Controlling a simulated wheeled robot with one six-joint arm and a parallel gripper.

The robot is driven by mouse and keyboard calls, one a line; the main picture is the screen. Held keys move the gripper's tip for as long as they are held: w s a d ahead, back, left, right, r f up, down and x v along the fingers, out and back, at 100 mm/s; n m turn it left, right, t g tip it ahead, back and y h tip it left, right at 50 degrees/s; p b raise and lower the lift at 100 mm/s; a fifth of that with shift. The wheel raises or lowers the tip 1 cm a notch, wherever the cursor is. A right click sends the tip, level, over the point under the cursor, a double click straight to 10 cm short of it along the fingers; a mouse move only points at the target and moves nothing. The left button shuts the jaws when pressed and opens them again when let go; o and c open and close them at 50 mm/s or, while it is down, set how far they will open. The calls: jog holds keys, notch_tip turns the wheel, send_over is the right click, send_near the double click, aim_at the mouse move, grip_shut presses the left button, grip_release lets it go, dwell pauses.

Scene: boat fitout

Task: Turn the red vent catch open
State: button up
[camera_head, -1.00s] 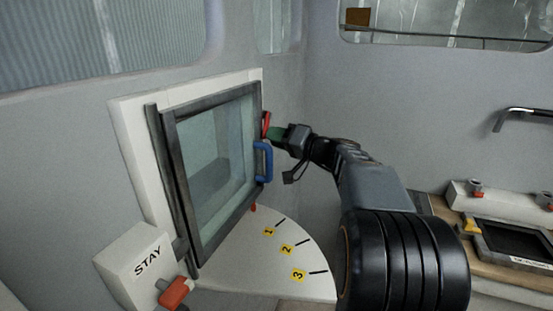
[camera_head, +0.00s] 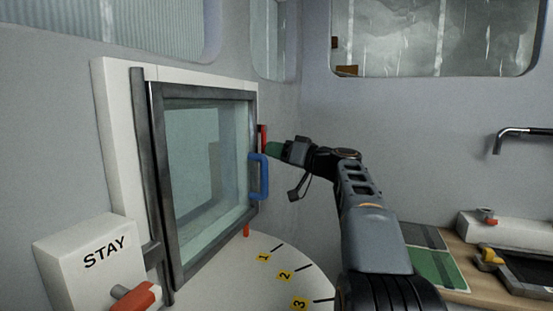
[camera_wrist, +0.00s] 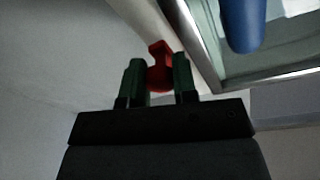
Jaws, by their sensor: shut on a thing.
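The red vent catch (camera_head: 263,137) sits at the right edge of the framed glass vent (camera_head: 200,150), above its blue handle (camera_head: 258,176). My gripper (camera_head: 272,148) reaches it from the right with its green fingers. In the wrist view the red catch (camera_wrist: 160,66) shows between the two green fingers of my gripper (camera_wrist: 159,80), which are shut on it. The blue handle also shows in the wrist view (camera_wrist: 242,22), beside the metal frame. The vent pane looks closed in its frame. The far side of the catch is hidden.
A white box marked STAY (camera_head: 95,262) with a red knob (camera_head: 136,297) stands at the lower left. A white quadrant plate (camera_head: 235,275) marked 1, 2, 3 lies below the vent. A counter with a black-framed panel (camera_head: 520,268) is at the right.

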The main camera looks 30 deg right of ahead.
dwell(0.4)
jog(key=o, duration=0.9)
jog(key=b+v, duration=0.1)
jog(key=v, duration=1.2)
jog(key=shift+s+d, duration=0.3)
jog(key=shift+d, duration=0.1)
